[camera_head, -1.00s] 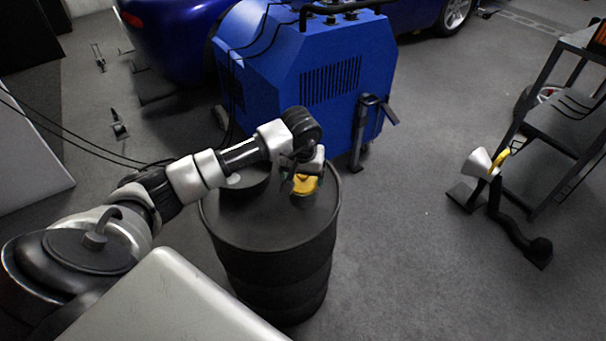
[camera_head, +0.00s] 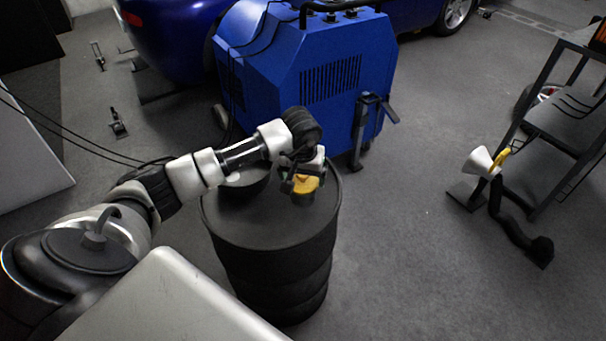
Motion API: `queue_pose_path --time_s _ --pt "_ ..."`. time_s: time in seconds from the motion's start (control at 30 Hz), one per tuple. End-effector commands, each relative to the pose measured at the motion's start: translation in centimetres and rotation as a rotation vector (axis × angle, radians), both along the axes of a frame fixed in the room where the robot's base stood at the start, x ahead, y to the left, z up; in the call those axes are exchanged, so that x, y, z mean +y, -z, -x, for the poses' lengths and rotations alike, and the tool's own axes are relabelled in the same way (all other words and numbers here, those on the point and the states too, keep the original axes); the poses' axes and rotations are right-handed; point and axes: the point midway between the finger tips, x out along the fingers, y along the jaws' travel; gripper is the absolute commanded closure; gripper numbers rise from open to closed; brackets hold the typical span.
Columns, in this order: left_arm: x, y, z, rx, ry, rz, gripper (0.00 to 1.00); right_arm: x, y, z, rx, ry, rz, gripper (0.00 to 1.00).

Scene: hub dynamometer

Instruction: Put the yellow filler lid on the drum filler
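The yellow filler lid (camera_head: 306,185) is at the right rear part of the black drum's top (camera_head: 265,226). A dark part, which may be the drum filler, shows just under the lid; I cannot tell whether the lid is seated on it. My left gripper (camera_head: 297,183) points down at the lid, with a dark finger at the lid's left side. The wrist hides the far side, so I cannot tell whether the fingers are closed on the lid. My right gripper is not in view.
A dark round pan (camera_head: 244,183) sits on the drum beside my forearm. A blue machine (camera_head: 310,75) stands close behind the drum.

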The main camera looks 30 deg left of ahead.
Motion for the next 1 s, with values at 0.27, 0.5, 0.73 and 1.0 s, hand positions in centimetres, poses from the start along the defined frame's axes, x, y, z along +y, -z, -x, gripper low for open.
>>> queue_pose_path --time_s 0.27,0.5,0.73,1.0 --pt "0.0 0.0 0.0 0.000 0.000 0.000 0.00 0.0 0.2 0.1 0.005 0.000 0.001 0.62" --pt "-0.1 -0.8 0.0 0.001 0.002 0.001 0.00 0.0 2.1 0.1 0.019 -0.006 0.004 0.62" --pt "-0.1 -4.6 0.3 -0.006 0.003 -0.002 0.00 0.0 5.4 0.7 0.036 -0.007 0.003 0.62" --pt "-0.5 -10.5 1.2 -0.004 0.002 -0.002 0.00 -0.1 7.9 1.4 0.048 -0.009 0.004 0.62"
